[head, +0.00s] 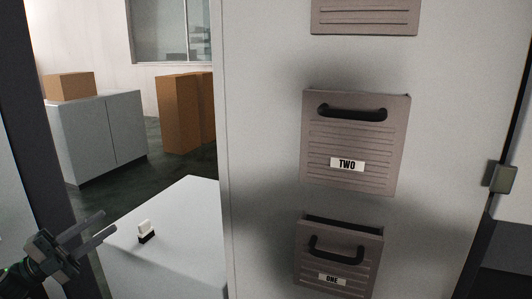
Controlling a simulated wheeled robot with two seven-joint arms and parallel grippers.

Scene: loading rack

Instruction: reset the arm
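My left gripper (98,235) comes in at the lower left with its two fingers apart. It is open and empty. It is at the left edge of a white table, with a small white and black object (146,232) to the right of its fingertips, apart from them. My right gripper is not in view.
A white panel carries brown-grey racks labelled TWO (350,175) and ONE (325,268), with part of another above. The white table (185,205) is mostly clear. A grey cabinet (105,135) with a box (70,86) and tall brown boxes (180,112) stand behind.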

